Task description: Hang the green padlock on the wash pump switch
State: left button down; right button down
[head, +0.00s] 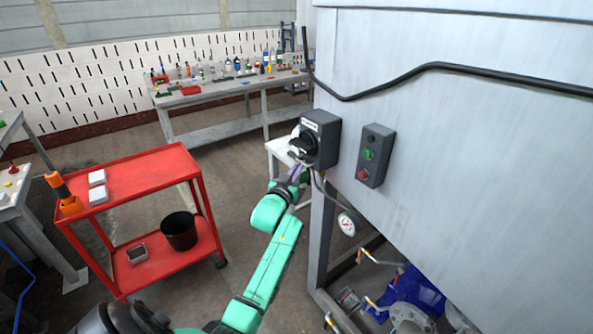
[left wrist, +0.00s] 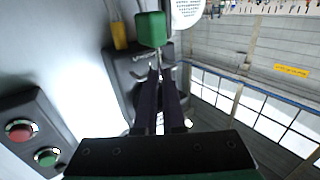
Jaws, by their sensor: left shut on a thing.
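The wash pump switch (head: 320,138) is a dark box with a black rotary knob on the grey cabinet's corner. It also shows in the left wrist view (left wrist: 124,70), behind my fingers. The green padlock (left wrist: 152,28) shows in that view just beyond my fingertips, with silver metal between them. In the head view I cannot make the padlock out. My left gripper (left wrist: 160,75) is shut on the padlock, close in front of the switch; it also shows in the head view (head: 296,172) just below the knob. Whether the shackle passes through the switch is hidden. My right gripper is not in view.
A push-button box (head: 375,156) with green and red buttons is right of the switch. A round gauge (head: 347,223) hangs below. A yellow piece (left wrist: 118,35) is beside the padlock. A red cart (head: 140,170) stands left, and a workbench (head: 225,88) behind.

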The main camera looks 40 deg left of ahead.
pick_arm(q)
jog(key=c, duration=0.9)
grip_release()
jog(key=shift+c, duration=0.2)
jog(key=shift+s+a, duration=0.15)
jog(key=b+v, duration=0.2)
jog(key=v, duration=1.2)
jog(key=shift+s, duration=0.3)
